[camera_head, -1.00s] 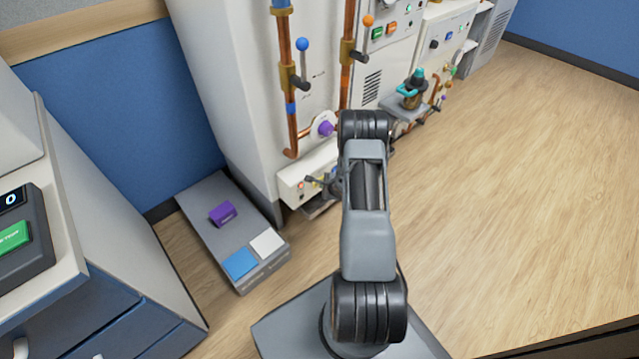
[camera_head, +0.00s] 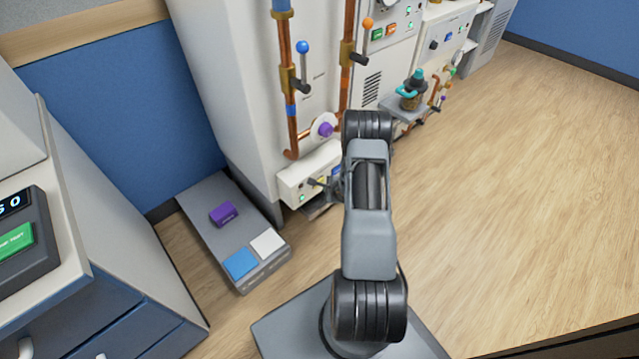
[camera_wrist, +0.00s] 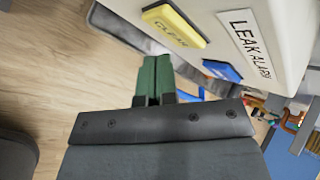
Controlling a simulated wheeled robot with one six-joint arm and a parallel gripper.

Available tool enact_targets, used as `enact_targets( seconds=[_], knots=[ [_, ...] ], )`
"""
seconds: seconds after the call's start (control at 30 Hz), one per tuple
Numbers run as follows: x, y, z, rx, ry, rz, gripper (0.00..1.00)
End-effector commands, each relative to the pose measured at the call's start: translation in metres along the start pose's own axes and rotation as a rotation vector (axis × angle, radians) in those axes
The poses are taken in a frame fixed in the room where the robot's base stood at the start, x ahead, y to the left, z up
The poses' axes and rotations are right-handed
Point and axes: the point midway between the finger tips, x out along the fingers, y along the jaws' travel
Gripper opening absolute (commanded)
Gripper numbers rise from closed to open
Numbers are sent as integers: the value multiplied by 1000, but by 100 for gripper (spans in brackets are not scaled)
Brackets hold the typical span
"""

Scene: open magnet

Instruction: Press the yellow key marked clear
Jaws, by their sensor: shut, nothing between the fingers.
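The yellow key marked CLEAR (camera_wrist: 173,25) is at the top of the wrist view, on the front of a white box labelled LEAK ALARM (camera_wrist: 250,42). My gripper (camera_wrist: 153,60) is shut and empty, its green fingertips together just below the key in the picture. A small gap shows between tips and key; I cannot tell their distance in depth. In the head view, the white box (camera_head: 288,186) sits low on the tall cabinet, with a green light (camera_head: 301,197) on its face. My arm partly hides the box and gripper there.
A blue key (camera_wrist: 221,70) sits beside the yellow one. Copper pipes (camera_head: 290,125) with valve handles and a purple knob (camera_head: 325,129) are above the box. A low grey plinth (camera_head: 205,195) with coloured blocks stands left. Open wooden floor (camera_head: 500,200) lies right.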

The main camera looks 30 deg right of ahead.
Motion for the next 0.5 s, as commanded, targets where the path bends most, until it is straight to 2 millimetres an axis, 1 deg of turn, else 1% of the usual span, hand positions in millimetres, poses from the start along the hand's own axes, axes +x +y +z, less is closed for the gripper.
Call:
enact_targets(
  seconds=[0.27, 0.5],
  knots=[
    [-1, 1, -1, 1, 1, 1, 0],
    [-16, 10, -11, 3, 2, 2, 0]
  ],
)
